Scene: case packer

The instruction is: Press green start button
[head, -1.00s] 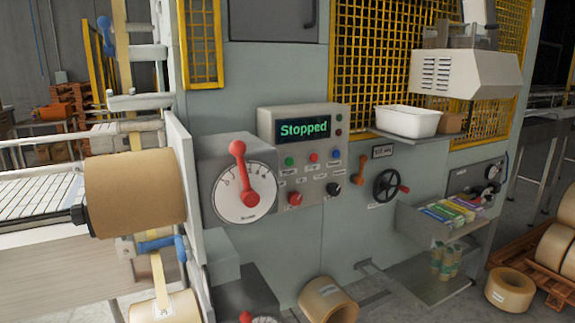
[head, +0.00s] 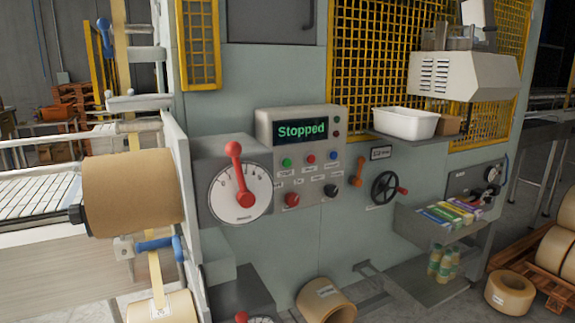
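The green start button (head: 286,163) is a small round button at the left of the upper button row on the grey control panel (head: 262,127). The panel's display (head: 301,130) reads "Stopped" in green letters. A red button (head: 310,158) and a blue button (head: 333,155) sit to its right in the same row. Nothing covers the green button. My gripper is not in the head view.
Left of the panel, a dial box with a red lever (head: 238,170) juts out. A black handwheel (head: 385,187), an orange lever (head: 359,168) and a shelf with a white tub (head: 405,124) are to the right. Tape rolls (head: 326,301) lie on the floor.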

